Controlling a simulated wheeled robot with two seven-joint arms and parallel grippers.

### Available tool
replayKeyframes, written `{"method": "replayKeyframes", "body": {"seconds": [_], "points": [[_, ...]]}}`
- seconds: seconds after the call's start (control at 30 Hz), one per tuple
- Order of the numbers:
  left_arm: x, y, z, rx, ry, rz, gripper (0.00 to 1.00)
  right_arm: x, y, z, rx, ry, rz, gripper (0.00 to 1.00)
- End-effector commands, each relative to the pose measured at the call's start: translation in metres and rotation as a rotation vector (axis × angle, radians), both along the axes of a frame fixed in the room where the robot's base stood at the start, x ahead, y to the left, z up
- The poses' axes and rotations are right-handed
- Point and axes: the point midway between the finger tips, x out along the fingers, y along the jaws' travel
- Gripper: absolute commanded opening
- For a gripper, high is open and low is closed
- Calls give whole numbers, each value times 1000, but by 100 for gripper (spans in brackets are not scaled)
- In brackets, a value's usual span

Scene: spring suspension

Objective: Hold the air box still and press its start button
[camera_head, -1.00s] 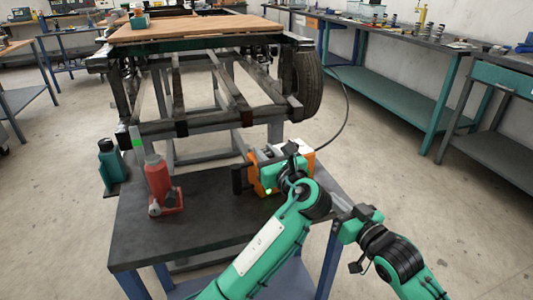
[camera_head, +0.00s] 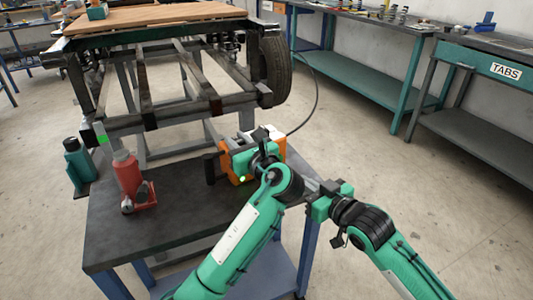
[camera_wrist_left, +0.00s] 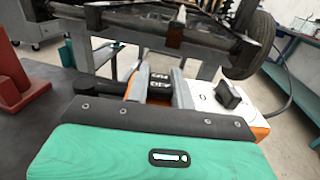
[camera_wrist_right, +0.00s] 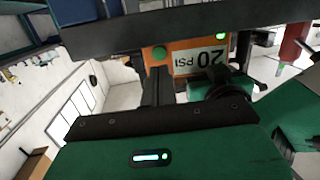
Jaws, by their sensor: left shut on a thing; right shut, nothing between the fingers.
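The orange and white air box (camera_head: 278,152) stands at the far right of the dark table. My left gripper (camera_head: 252,143) is shut on its top part, and the left wrist view shows both fingers (camera_wrist_left: 158,84) around a dark lettered piece. My right gripper (camera_wrist_right: 157,72) is shut and empty, at the box face that reads 20 PSI. A round green button (camera_wrist_right: 159,53) lies just past its fingertips; I cannot tell whether they touch. A second green spot (camera_wrist_right: 221,36) glows on that face. In the head view my left arm partly hides the box, and the right fingertips are hidden.
A red bottle jack (camera_head: 127,175) stands on the table (camera_head: 120,240), left of the box. A teal bottle (camera_head: 76,160) stands beyond its left edge. The vehicle frame with a wheel (camera_head: 274,68) is behind. A hose (camera_head: 317,90) runs from the box. The table's front left is clear.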

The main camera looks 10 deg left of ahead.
Motion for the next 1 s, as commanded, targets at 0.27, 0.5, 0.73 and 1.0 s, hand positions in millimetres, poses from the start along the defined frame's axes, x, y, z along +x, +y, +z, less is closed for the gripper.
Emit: {"method": "replayKeyframes", "body": {"seconds": [0.27, 0.5, 0.73, 1.0], "points": [[0, 0, 0, 0, 0, 0, 0, -2, 3, 5, -529, -156, 91, 0], [0, 0, 0, 0, 0, 0, 0, -9, -8, 6, -882, -250, 193, 0], [0, 0, 0, 0, 0, 0, 0, -11, -13, 7, -1001, -279, 235, 0], [0, 0, 0, 0, 0, 0, 0, -12, -14, 6, -1004, -279, 236, 0]]}}
